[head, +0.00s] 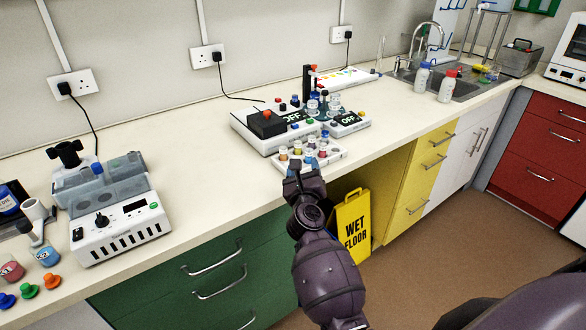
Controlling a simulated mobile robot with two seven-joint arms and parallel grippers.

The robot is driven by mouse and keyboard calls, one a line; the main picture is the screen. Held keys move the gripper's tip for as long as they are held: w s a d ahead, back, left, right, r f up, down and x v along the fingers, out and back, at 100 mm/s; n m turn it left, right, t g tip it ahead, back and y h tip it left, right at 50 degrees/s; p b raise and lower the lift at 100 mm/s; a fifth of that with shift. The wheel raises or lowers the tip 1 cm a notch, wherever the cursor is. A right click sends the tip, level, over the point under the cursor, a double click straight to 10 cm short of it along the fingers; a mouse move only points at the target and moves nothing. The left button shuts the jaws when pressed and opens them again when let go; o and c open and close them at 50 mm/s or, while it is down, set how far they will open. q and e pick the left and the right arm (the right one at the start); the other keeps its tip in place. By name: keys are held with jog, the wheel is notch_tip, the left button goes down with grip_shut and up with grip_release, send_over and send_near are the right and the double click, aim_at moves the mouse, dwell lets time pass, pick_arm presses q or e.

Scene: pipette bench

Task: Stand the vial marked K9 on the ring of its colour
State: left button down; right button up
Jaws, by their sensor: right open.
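A white rack (334,158) at the counter's front edge holds several small vials (297,147) with coloured parts. Their markings are too small to read, so I cannot tell which is K9. My right gripper (296,167) is open at the rack's front left, close to the vials. Whether it touches one is hard to tell. It hides part of the rack. I cannot make out for certain any coloured rings. A white strip with coloured marks (345,77) lies behind the devices. My left gripper is out of view.
A white device reading OFF (268,125) stands right behind the rack. Another white device (122,228) stands at left, near pink and blue cups (46,255) and coloured knobs (29,291). Bare counter (205,175) lies between the devices. Bottles (447,88) stand by the sink.

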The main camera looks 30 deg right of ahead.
aim_at(309, 154)
jog(key=w+d+f+m, duration=0.1)
jog(key=m, duration=0.1)
jog(key=w+d+m+g, duration=0.1)
jog(key=w+d+f+m+g, duration=0.1)
jog(key=m, duration=0.1)
jog(key=shift+w+d+f+m+h, duration=0.3)
jog(key=shift+f+h, duration=0.05)
jog(key=shift+h, duration=0.05)
jog(key=shift+b+x, duration=0.8)
jog(key=shift+x, duration=1.85)
jog(key=shift+d, duration=0.1)
jog(key=shift+c, duration=1.2)
jog(key=c, duration=0.7)
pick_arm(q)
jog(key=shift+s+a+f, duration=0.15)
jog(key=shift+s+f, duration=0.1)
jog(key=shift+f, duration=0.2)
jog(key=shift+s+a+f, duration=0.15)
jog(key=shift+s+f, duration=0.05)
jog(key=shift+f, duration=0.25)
pick_arm(e)
grip_shut()
